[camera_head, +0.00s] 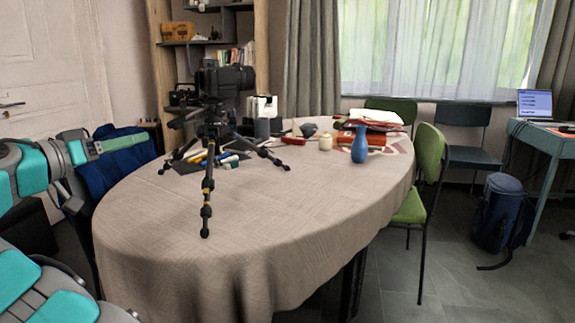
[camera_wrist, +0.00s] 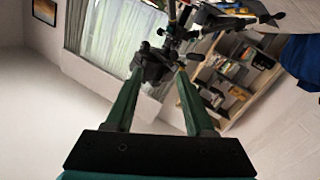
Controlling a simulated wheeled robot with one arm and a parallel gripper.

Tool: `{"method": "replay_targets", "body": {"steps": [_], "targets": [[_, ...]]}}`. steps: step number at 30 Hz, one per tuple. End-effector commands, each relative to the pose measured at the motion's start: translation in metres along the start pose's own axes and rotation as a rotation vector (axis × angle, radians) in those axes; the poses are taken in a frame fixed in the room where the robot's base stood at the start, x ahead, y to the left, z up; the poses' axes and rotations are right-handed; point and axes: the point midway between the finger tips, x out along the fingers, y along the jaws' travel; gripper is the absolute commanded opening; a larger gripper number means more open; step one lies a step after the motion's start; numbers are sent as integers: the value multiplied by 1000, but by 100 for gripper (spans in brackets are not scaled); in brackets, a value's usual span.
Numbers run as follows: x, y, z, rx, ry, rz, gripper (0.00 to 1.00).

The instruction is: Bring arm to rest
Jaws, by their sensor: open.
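My gripper (camera_head: 128,142) is at the left edge of the table in the head view, its green fingers pointing right toward the tripod. In the wrist view my gripper (camera_wrist: 160,74) is open, with no object clearly held between its fingers. A black tripod (camera_head: 208,185) stands upright on the table and carries a black camera (camera_head: 226,80). In the head view the tripod is to the right of my fingertips, with a gap between. The tripod (camera_wrist: 172,42) shows tilted beyond the fingertips in the wrist view, where they overlap part of it.
The oval table (camera_head: 250,230) has a beige cloth, bare at the front. Markers (camera_head: 230,160), a blue vase (camera_head: 360,145) and red books (camera_head: 362,137) lie or stand farther back. A dark blue chair (camera_head: 120,165) is by my arm. A green chair (camera_head: 428,160) stands at the right.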

Motion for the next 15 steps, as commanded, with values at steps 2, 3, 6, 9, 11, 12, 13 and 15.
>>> {"method": "replay_targets", "body": {"steps": [2, 3, 6, 9, 11, 12, 13, 15], "targets": [[21, 12, 0, -44, -20, 18, 54], [32, 17, 3, -72, -33, 26, 54], [67, 38, 10, -151, -80, 49, 54], [108, 68, 28, -246, -159, 74, 54], [132, 89, 43, -304, -214, 85, 54], [146, 105, 53, -336, -252, 90, 54], [156, 116, 62, -361, -282, 93, 54], [177, 145, 83, -411, -357, 93, 54]]}}
